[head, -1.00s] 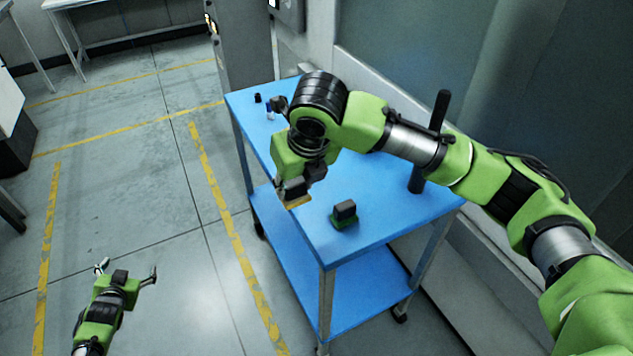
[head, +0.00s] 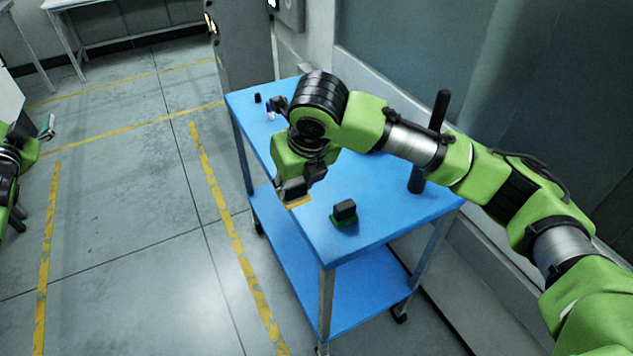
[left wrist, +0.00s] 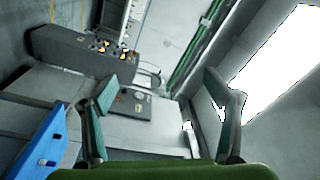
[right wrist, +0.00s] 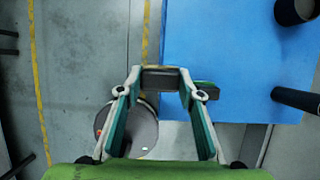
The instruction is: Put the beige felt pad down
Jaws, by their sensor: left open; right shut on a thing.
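The beige felt pad (head: 298,203) shows as a small strip under my right gripper (head: 296,190) in the head view, at the left long edge of the blue cart top. My right gripper is shut on the pad's dark block, which also shows between the fingertips in the right wrist view (right wrist: 160,79). I cannot tell whether the pad touches the cart top. My left gripper (left wrist: 162,88) is open and empty, away from the cart; it is partly cut off at the left of the head view.
A dark block on a green pad (head: 344,213) stands on the blue cart top (head: 390,215), right of my right gripper. A black upright post (head: 417,178) stands farther right. Small items (head: 269,110) sit at the far end. The cart's lower shelf (head: 345,300) looks empty.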

